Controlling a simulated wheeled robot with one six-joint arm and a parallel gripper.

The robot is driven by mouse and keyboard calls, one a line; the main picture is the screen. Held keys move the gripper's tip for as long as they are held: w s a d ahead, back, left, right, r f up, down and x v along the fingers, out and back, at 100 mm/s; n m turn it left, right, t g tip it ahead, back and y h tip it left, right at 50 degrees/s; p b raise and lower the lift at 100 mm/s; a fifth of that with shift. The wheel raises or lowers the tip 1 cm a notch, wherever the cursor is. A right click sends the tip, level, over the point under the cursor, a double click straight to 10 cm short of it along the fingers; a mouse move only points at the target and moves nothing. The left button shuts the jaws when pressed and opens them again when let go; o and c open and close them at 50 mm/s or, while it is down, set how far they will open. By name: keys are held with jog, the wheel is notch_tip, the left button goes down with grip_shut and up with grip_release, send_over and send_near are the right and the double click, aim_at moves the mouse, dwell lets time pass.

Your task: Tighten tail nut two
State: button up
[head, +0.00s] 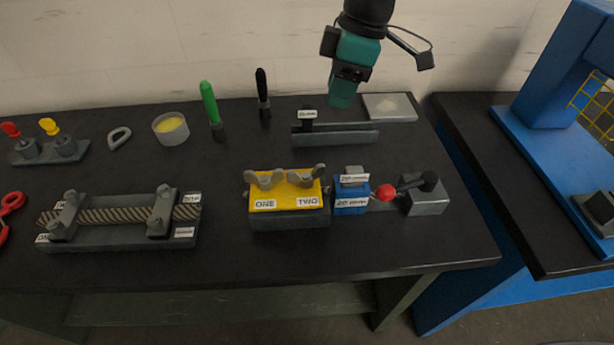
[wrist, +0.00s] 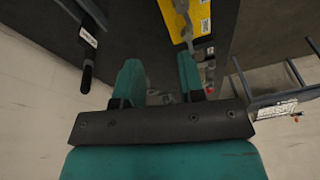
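A yellow block (head: 285,191) on a dark base carries two grey wing nuts. The left wing nut (head: 264,180) is above the label ONE. The right wing nut (head: 306,176) is above the label TWO. The yellow block also shows at the top of the wrist view (wrist: 174,22), partly cut off. My gripper (head: 342,102) hangs above the back of the table, behind and to the right of the block, touching nothing. In the wrist view its two teal fingers (wrist: 160,76) stand apart with nothing held between them.
A blue block (head: 351,198) with a red ball (head: 386,192) stands right of the yellow block. A rope fixture (head: 120,235) with two clamps lies left. A low grey rail (head: 335,138) and a pale tray (head: 390,107) lie near my gripper. Green (head: 210,105) and black (head: 263,90) brushes stand behind.

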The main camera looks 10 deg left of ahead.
aim_at(308, 168)
jog(key=s+a+f+n+p, duration=0.1)
jog(key=f, duration=0.4)
jog(key=s+a+f+n+y, duration=0.1)
jog(key=s+a+f+n, duration=0.1)
jog(key=f, duration=0.3)
jog(key=s+a+f+n+g+p, duration=0.1)
jog(key=s+f, duration=0.1)
jog(key=f, duration=0.3)
jog(key=shift+s+a+n+p, duration=0.2)
jog(key=shift+a+n+p, duration=0.1)
jog(key=shift+a, duration=0.1)
jog(key=shift+c, duration=0.2)
